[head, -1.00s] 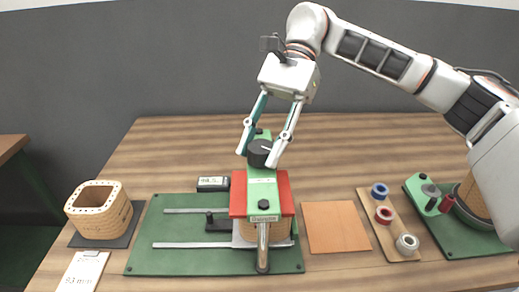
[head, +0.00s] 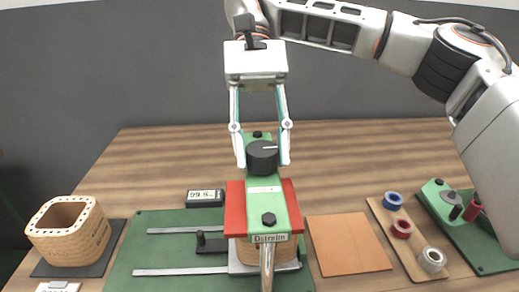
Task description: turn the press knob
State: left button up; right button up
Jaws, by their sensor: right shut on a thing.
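The black press knob (head: 262,156) sits on top of the green press arm (head: 266,203), with a white pointer line on it aimed to the right. My right gripper (head: 263,160) comes down from above, one finger on each side of the knob, shut on it. The press has a red block (head: 235,212) under its green arm and a wound coil (head: 252,252) below that, partly hidden. My left gripper is not in view.
A green base plate (head: 150,222) with metal rails and a small display (head: 205,197) lie left of the press. At right are an orange sheet (head: 347,245), a board (head: 392,236) with tape rolls, and another green fixture (head: 470,240).

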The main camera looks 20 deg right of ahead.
jog(key=shift+f, duration=0.1)
dwell(0.3)
jog(key=o, duration=1.1)
